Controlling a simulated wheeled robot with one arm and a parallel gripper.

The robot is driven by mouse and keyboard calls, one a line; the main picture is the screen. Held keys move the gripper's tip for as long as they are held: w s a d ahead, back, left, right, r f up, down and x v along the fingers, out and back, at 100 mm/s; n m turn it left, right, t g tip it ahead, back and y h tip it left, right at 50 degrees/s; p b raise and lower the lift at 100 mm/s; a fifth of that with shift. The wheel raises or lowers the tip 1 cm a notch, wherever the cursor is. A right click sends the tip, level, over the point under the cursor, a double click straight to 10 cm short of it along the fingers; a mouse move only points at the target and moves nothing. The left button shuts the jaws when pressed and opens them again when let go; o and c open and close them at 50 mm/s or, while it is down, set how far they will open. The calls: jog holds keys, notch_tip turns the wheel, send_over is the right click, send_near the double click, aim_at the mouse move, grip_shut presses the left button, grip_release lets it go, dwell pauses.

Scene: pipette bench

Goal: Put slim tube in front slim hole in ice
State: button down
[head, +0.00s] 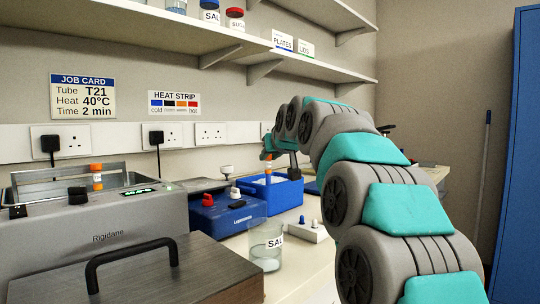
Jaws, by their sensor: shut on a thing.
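My gripper (268,156) is at the far end of my arm, small in the head view, above the blue ice box (286,199). It is shut on the slim tube (268,168), which has an orange cap and hangs roughly upright over the box. The tube's lower end is at the level of the box's pale top, and I cannot tell whether it is in a hole or above it. The holes in the ice are too small to make out from here, and my arm covers the right side of the box.
A grey Rigidane bath (110,222) with another orange-capped tube (96,178) stands at the left. A blue Lupotronix device (228,215) is beside the ice box. A glass beaker (265,250) and a small white block (307,230) stand in front. Shelves hang above.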

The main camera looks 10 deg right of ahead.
jog(key=shift+f+b, duration=0.3)
jog(key=shift+f, duration=0.15)
jog(key=shift+f+b, duration=0.4)
jog(key=shift+f, duration=0.3)
jog(key=c, duration=0.6)
grip_release()
jog(key=b+v, duration=0.1)
jog(key=v, duration=0.7)
